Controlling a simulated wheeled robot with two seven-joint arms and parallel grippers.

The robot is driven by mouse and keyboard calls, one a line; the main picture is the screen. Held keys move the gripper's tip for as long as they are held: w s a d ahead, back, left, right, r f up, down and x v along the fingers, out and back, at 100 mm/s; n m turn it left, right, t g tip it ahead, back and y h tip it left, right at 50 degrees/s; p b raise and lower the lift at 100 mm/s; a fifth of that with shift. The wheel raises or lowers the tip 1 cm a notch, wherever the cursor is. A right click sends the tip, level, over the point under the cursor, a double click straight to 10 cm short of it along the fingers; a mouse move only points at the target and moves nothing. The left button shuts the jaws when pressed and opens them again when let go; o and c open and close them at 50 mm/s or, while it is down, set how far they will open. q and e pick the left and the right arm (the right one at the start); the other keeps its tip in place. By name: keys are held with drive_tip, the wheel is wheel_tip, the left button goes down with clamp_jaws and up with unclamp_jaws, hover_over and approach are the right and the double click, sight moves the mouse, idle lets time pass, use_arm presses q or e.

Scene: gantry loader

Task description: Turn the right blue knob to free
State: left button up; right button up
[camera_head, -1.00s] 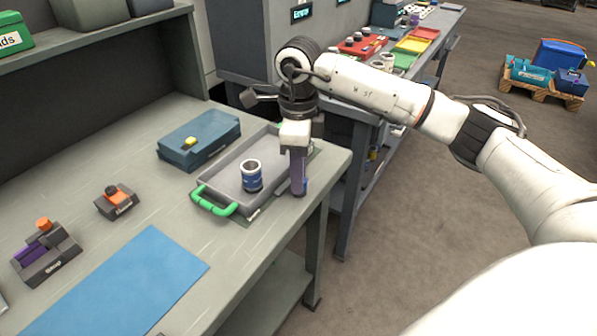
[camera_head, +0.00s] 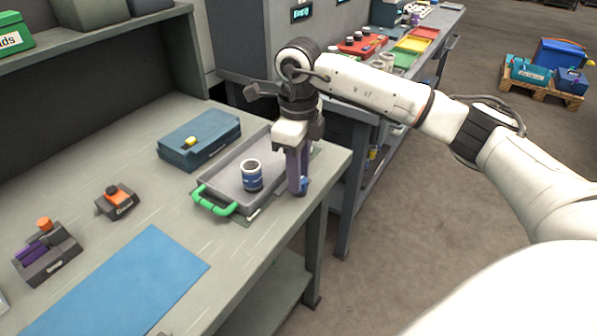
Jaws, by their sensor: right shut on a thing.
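The right blue knob (camera_head: 304,184) shows as a small blue patch at the right end of the workbench, just beyond the grey tray. My right gripper (camera_head: 298,188) points down there, its purple-grey fingers shut on the knob and hiding most of it. The knob's pointer and any markings are hidden, so I cannot tell its setting. My left gripper is not in view.
The grey tray (camera_head: 226,178) with a green handle (camera_head: 213,204) holds a blue-and-white can (camera_head: 252,176). A blue case (camera_head: 199,139), a blue mat (camera_head: 127,285) and two dark boxes with orange buttons (camera_head: 117,203) (camera_head: 46,254) are on the workbench (camera_head: 190,260).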

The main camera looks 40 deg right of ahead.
drive_tip(key=o, duration=1.1)
drive_tip(key=shift+c, duration=0.2)
wheel_tip(320, 180, up, 10)
drive_tip(key=shift+r, duration=0.2)
